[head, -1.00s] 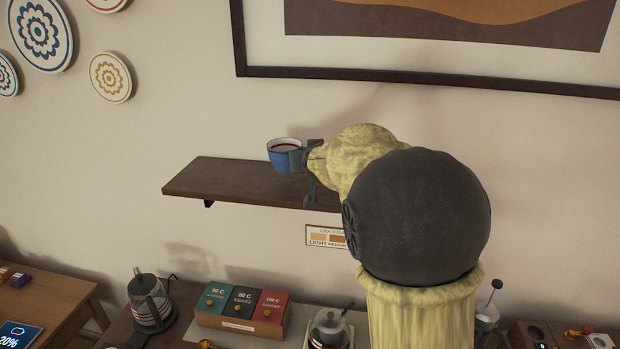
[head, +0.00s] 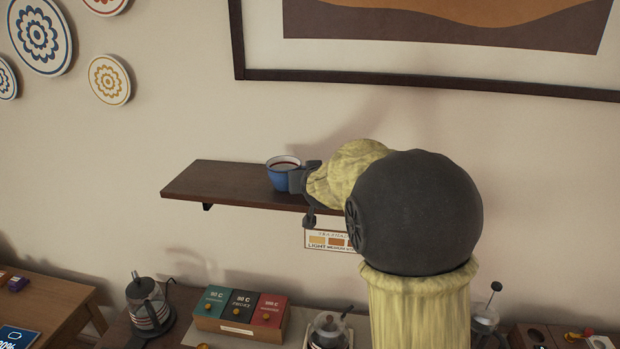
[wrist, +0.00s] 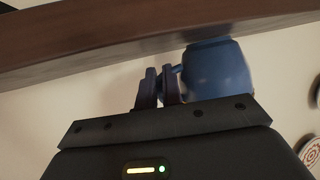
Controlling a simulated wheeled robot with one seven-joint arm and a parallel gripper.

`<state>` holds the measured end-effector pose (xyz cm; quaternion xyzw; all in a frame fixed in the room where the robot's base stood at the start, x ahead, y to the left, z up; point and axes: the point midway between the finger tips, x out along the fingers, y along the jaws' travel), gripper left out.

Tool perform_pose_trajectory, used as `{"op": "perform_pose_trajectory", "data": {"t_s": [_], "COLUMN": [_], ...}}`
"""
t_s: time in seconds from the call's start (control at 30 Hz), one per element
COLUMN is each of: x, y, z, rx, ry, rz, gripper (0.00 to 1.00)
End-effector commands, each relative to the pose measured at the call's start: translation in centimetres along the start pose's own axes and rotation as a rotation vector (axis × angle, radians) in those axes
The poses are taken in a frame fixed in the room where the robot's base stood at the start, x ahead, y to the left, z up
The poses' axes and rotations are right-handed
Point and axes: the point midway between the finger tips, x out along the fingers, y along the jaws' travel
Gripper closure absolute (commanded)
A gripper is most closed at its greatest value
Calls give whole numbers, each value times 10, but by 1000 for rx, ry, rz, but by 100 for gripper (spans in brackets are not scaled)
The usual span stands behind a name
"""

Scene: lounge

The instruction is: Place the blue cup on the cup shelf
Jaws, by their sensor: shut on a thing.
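The blue cup (head: 279,177) holds a dark red-brown liquid and is upright at the dark wooden wall shelf (head: 222,183). In the head view its base appears at the shelf's top surface; I cannot tell for sure whether it touches. My gripper (head: 298,180) comes from the right and is shut on the cup's handle side. The wrist view shows the fingers (wrist: 160,88) pinching the handle, with the cup (wrist: 217,72) to their right and the shelf edge (wrist: 110,40) in front. My arm hides the right part of the shelf.
The shelf's left part is bare. A framed picture (head: 430,82) hangs above it and a small tea colour card (head: 326,241) below. On the counter underneath are a kettle (head: 147,304), a box of tea packs (head: 240,311) and a glass pot (head: 329,331).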

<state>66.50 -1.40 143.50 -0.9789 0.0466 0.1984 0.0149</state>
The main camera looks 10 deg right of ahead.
Motion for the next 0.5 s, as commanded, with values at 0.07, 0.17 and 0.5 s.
{"op": "perform_pose_trajectory", "data": {"t_s": [0.07, 0.17, 0.5], "x": [1, 1, 0], "y": [0, 0, 0], "z": [2, 2, 0], "rx": [0, 0, 0], "ry": [0, 0, 0], "rz": [0, 0, 0], "gripper": [90, 71, 71]}}
